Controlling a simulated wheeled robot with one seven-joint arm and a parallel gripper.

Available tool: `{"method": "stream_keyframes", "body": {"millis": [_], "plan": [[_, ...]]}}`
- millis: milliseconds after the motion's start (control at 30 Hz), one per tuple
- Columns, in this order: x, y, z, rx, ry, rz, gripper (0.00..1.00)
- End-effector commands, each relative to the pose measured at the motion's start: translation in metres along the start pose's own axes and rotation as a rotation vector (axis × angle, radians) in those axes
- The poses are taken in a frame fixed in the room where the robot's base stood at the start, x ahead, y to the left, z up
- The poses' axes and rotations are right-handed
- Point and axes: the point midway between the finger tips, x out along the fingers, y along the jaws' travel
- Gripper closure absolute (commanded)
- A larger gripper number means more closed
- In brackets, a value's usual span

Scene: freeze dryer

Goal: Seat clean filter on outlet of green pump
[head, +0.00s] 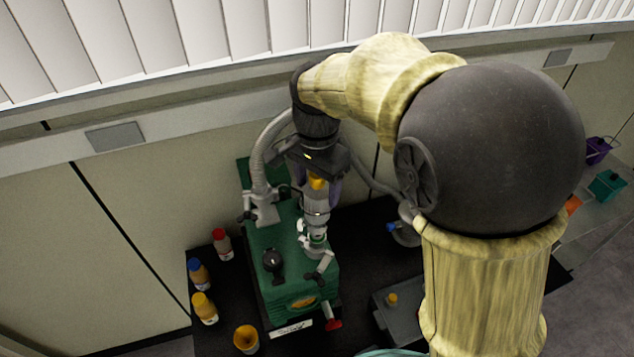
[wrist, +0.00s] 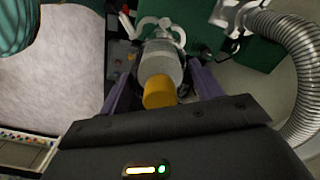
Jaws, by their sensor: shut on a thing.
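The green pump (head: 297,282) stands on a black bench, with its green body also at the top of the wrist view (wrist: 195,18). The filter (wrist: 159,66) is a grey, translucent cylinder with a yellow cap (wrist: 159,92). My gripper (wrist: 161,80) is shut on the filter, with a purple finger on either side. In the head view the filter (head: 315,207) stands roughly upright over the pump's outlet fitting (head: 318,240), where metal clamp parts show. Its lower end meets or nearly meets the fitting; I cannot tell whether it is seated.
A ribbed grey hose (head: 262,150) rises on the pump's left. Bottles with red (head: 222,244), blue (head: 198,273) and yellow caps (head: 204,307) and an orange-topped cup (head: 246,338) stand left of the pump. A grey tray (head: 402,312) lies to its right.

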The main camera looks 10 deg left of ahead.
Motion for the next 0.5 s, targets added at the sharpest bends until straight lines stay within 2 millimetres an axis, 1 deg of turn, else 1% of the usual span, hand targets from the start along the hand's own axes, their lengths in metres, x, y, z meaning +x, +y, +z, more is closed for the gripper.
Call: {"method": "stream_keyframes", "body": {"millis": [500], "plan": [[0.013,0.000,0.000,0.000,0.000,0.000,0.64]]}}
